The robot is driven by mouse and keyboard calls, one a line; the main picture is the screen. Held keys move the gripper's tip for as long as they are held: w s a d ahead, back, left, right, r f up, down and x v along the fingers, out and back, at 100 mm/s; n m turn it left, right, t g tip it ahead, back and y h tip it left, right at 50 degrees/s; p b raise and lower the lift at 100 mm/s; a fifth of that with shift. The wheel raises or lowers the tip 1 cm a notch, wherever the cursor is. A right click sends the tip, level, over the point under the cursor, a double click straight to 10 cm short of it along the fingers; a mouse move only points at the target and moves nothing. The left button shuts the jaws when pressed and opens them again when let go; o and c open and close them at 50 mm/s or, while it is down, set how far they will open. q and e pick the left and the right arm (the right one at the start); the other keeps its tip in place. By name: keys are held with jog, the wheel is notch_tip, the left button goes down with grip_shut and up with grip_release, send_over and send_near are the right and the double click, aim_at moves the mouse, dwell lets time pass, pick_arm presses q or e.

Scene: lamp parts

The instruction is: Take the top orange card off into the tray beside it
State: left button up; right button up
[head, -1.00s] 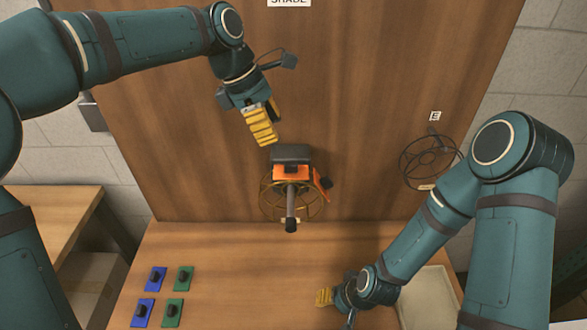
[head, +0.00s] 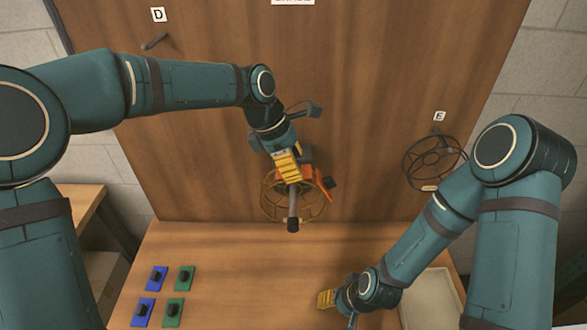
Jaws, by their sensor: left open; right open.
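Orange pieces show at the wire-basket fixture (head: 268,205) on the upright wooden board. One orange piece (head: 308,172) is mostly hidden behind my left gripper, and a smaller orange-red piece (head: 328,183) sticks out to its right. I cannot tell how the orange cards are stacked. My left gripper (head: 290,172) is open, its yellow fingers in front of the orange piece; contact cannot be told. My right gripper (head: 325,299) is open and low over the table. A cream tray (head: 440,285) lies at the table's right, partly hidden by my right arm.
Two blue cards (head: 150,286) and two green cards (head: 180,286) with black knobs lie at the table's left. A dark rod (head: 293,215) points out from the fixture. Another dark wire basket (head: 428,165) hangs under label E. The table's middle is mostly clear.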

pick_arm(q)
grip_shut()
